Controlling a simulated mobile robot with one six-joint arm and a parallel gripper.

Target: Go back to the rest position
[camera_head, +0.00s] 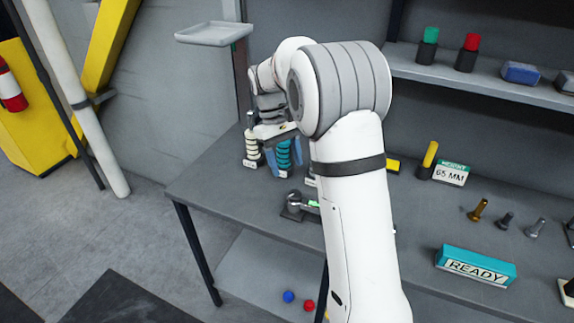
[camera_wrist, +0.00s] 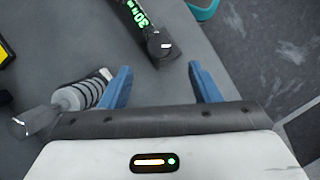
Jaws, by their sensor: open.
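My gripper (camera_head: 284,165) is at the far left of the bench, its blue fingers pointing down, beyond my white arm. In the wrist view my gripper (camera_wrist: 162,80) has its two blue fingers wide apart, with only grey surface visible between them. A cream ribbed post (camera_head: 252,150) stands left of the fingers in the head view. A teal ribbed piece (camera_head: 284,153) shows at the fingers; I cannot tell if it is between or behind them. In the wrist view a ribbed piece with a pale cylinder (camera_wrist: 70,100) lies outside the left finger.
The grey bench (camera_head: 225,190) carries a small dark fixture (camera_head: 292,207), a "65 MM" sign (camera_head: 451,173), several bolts (camera_head: 478,209) and a teal "READY" block (camera_head: 475,265). A shelf (camera_head: 480,78) stands behind, a pale tray (camera_head: 214,34) at the upper left. A dark bar (camera_wrist: 138,22) shows ahead in the wrist view.

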